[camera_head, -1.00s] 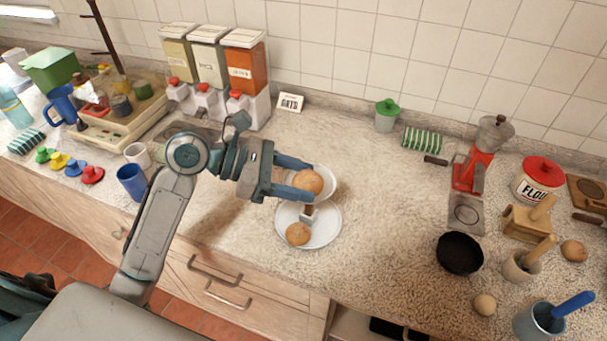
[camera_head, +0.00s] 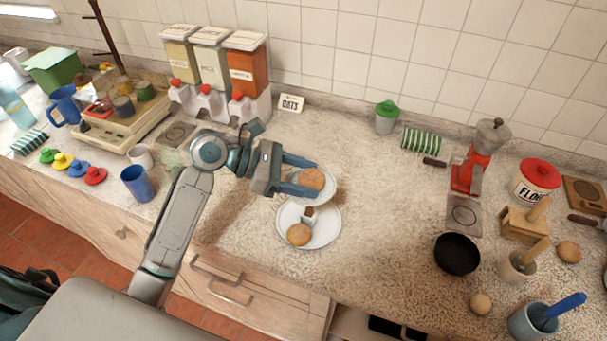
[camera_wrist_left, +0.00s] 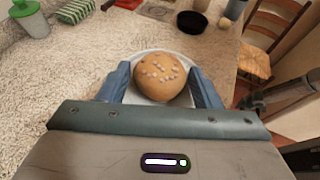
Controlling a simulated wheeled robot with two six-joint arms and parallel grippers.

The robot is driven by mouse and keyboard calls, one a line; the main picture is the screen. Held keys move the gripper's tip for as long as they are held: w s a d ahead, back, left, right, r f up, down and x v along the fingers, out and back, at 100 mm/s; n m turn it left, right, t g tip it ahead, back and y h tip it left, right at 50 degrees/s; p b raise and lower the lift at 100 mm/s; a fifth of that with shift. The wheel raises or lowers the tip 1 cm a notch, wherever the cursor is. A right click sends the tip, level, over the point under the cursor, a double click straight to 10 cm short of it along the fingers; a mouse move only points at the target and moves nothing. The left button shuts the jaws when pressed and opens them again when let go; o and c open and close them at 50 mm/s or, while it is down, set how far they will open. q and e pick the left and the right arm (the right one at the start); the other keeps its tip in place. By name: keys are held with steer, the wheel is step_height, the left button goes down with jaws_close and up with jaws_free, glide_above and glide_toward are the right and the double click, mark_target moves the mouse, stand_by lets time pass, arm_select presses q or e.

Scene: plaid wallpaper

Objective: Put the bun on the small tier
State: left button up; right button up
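A two-tier stand has a large white lower plate (camera_head: 326,236) and a small upper tier (camera_head: 327,192). A round brown bun (camera_head: 311,179) is at the small tier and appears to rest on it; in the left wrist view the seed-dotted bun (camera_wrist_left: 160,76) covers most of the white plate (camera_wrist_left: 146,56). My left gripper (camera_head: 302,177) reaches in from the left with one finger on each side of this bun. Its fingers look open, with narrow gaps beside the bun. Another bun (camera_head: 299,235) lies on the lower plate. My right gripper is not in view.
Dispensers (camera_head: 208,70) stand at the back left, and a blue cup (camera_head: 136,183) stands left of my arm. A black pan (camera_head: 457,254), a red grinder (camera_head: 470,172) and a flour jar (camera_head: 536,180) stand at the right. The counter between stand and pan is clear.

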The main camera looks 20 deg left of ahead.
arm_select(q)
steer(key=shift+o, duration=1.1)
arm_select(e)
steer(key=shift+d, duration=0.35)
arm_select(q)
steer(key=shift+r, duration=0.1)
steer(key=b+v, duration=0.2)
steer(key=v, duration=1)
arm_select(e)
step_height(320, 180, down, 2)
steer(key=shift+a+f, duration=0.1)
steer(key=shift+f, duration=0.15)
arm_select(q)
steer(key=shift+s, duration=0.1)
